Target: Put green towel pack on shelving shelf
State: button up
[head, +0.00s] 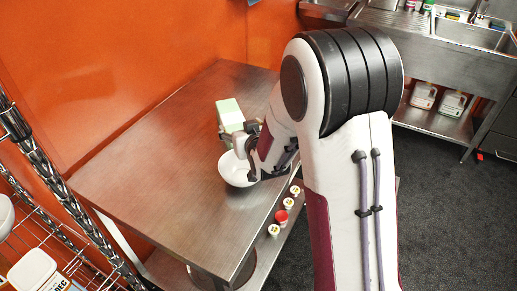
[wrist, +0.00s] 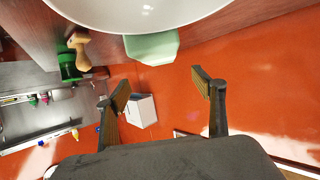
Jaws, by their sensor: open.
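The green towel pack (head: 230,113) stands on the steel table just behind the white bowl. In the wrist view the pale green pack (wrist: 152,48) shows at the top, partly hidden by the bowl rim. My gripper (head: 245,140) is at the table's right side, close to the pack and the bowl; my arm hides part of this area. In the wrist view my gripper (wrist: 163,88) has its fingers spread, with nothing held between them. The wire shelving (head: 62,232) stands at the lower left, only partly in view.
The white bowl (head: 236,170) sits beside my gripper, and its rim (wrist: 140,15) fills the wrist view's top. The steel table (head: 150,180) is clear to the left. Several small lidded cups (head: 281,216) line a lower level. A white container (head: 34,270) is on the shelving.

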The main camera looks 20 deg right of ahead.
jog(key=shift+s+r, duration=0.25)
jog(key=shift+r, duration=0.25)
jog(key=s+r+g, duration=0.2)
jog(key=s+r, duration=0.1)
jog(key=s, duration=1)
jog(key=s+r+g, duration=0.3)
jog(key=s, duration=1)
jog(key=s+r+g, duration=0.2)
jog(key=s+r, duration=0.2)
jog(key=s, duration=1)
jog(key=shift+a+g, duration=0.25)
jog(key=shift+g, duration=0.15)
jog(key=shift+o, duration=0.6)
jog(key=shift+w+r, duration=0.1)
jog(key=shift+w, duration=0.05)
